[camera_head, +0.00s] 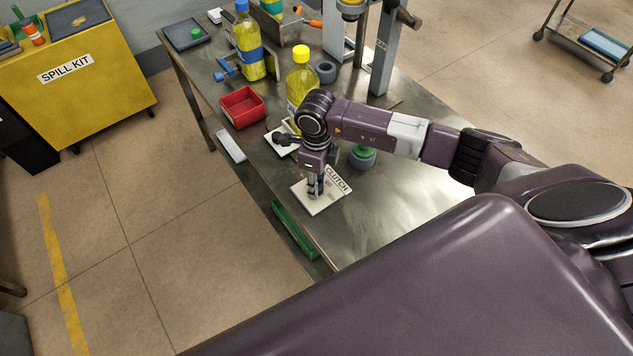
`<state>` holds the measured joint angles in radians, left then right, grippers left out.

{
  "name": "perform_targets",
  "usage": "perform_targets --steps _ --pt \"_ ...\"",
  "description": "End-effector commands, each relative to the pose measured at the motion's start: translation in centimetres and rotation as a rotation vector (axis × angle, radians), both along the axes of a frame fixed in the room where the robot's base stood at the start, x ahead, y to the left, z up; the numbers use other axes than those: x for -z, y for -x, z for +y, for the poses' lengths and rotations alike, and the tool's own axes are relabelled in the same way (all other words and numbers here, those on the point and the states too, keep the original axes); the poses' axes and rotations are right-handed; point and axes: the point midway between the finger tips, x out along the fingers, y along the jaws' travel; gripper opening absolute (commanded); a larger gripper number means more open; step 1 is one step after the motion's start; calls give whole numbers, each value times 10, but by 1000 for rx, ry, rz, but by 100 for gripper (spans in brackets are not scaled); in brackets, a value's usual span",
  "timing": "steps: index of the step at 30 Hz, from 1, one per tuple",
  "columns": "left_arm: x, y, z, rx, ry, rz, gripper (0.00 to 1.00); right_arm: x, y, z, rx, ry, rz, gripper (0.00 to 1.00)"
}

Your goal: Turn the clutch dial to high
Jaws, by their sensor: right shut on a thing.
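The clutch panel (325,203) is a pale square plate labelled CLUTCH, lying near the left edge of the metal workbench. My right gripper (315,194) points down onto the middle of the panel and is shut on the clutch dial. The gripper's fingers hide most of the dial, so which setting it points to cannot be read. My left gripper is not in view.
A yellow bottle (299,80) and a red bin (242,106) stand beyond the panel on the workbench (400,180). A grey-green round object (362,158) sits close behind the gripper. The bench is clear to the right of the panel. A yellow spill kit cabinet (80,85) stands on the floor at left.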

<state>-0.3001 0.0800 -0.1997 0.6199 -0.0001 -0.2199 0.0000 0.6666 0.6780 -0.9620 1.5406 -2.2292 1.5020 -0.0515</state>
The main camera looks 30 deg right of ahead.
Motion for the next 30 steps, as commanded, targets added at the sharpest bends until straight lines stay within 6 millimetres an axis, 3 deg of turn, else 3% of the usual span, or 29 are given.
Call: perform_targets --steps 11,30 --pt "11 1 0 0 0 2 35 2 0 0 156 -1 -1 2" --pt "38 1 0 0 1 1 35 2 -1 0 749 -2 -1 2"
